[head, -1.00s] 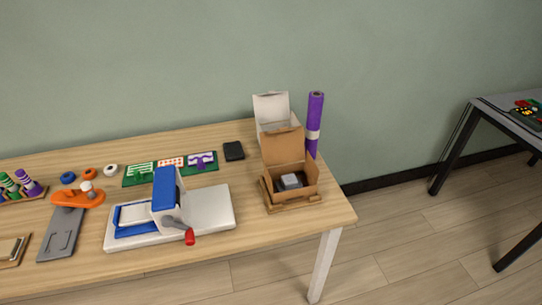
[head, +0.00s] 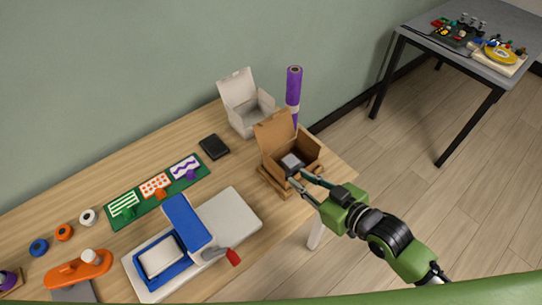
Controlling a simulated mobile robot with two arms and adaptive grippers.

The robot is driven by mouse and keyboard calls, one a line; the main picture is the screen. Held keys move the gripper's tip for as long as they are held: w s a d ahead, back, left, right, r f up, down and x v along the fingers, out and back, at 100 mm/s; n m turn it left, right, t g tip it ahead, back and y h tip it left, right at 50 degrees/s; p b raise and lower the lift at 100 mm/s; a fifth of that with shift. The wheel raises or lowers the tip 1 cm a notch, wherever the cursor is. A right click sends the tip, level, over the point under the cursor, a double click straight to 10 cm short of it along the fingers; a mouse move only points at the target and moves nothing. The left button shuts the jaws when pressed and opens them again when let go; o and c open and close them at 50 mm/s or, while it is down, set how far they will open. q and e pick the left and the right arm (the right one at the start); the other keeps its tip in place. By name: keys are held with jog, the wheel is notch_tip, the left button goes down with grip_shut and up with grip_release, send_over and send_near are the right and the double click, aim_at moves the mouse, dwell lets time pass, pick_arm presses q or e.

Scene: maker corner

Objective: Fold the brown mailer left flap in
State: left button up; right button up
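The brown mailer (head: 273,133) stands on a wooden stand (head: 270,183) near the table's right end, its lid raised at the back. A grey block (head: 291,160) sits inside it. I cannot clearly make out the left flap as a separate piece. My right gripper (head: 297,175) reaches in from the lower right, its two fingers apart with nothing between them. The fingertips are at the mailer's front edge, close to the block in the picture. I cannot tell whether they touch the cardboard. My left gripper is not in view.
An open white box (head: 236,87) and a purple roll (head: 293,88) stand behind the mailer. A black pad (head: 214,147), a green board (head: 158,192) and a blue-and-white press (head: 185,222) with a red-tipped handle lie to the left. A grey table (head: 470,62) stands farther right.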

aim_at(274, 162)
jog(key=p+x, duration=0.1)
jog(key=x, duration=1.2)
jog(key=shift+f, duration=0.1)
grip_shut()
